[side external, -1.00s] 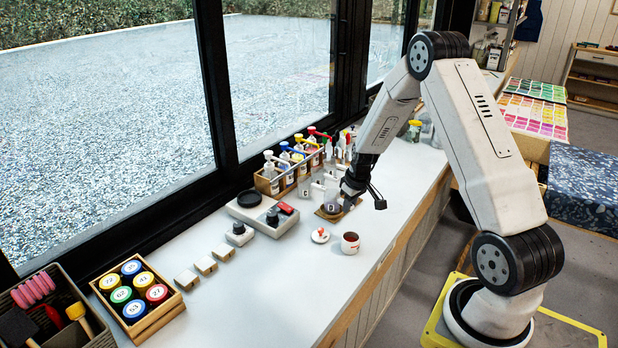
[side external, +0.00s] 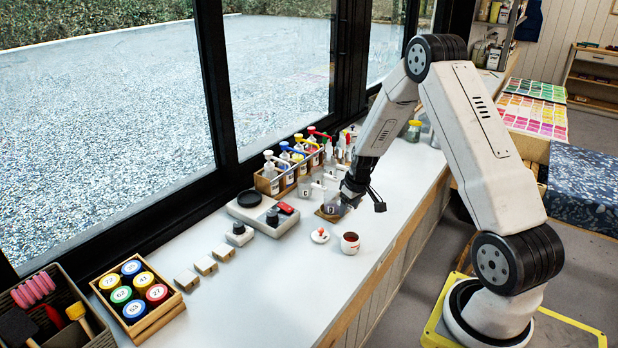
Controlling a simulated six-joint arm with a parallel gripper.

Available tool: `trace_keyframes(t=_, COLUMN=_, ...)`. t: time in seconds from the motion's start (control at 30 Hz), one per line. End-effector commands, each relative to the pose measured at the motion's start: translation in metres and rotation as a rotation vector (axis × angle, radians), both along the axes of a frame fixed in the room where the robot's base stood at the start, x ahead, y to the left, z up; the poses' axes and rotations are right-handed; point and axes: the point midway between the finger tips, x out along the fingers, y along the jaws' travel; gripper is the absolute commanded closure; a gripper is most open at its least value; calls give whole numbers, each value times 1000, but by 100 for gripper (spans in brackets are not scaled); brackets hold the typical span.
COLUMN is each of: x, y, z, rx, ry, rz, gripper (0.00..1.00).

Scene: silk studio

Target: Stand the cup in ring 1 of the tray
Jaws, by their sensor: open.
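My gripper (side external: 346,201) is low over the white counter, at a small clear cup (side external: 331,209) marked with a letter. It is open. The fingertips are small and dark here, and I cannot tell whether they touch this cup. The clear cup stands on a small brown square base (side external: 325,216). Another clear cup (side external: 305,188), marked C, stands behind it to the left. A white mug (side external: 350,243) with a dark inside stands upright in front of my gripper. I cannot make out a tray with a ring numbered 1.
A white lid-like piece with a red knob (side external: 320,236) lies beside the mug. A scale-like device (side external: 262,212) and small blocks (side external: 206,265) are to the left. A bottle caddy (side external: 268,184) stands behind. A wooden box of numbered jars (side external: 173,306) is front left.

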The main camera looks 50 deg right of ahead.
Motion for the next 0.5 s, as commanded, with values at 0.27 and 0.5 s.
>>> trace_keyframes(t=0.27, x=-1, y=0, z=5, rx=0, ry=-1, rz=0, gripper=36)
trace_keyframes(t=0.5, x=-4, y=1, z=22, rx=0, ry=-1, rz=-1, gripper=36)
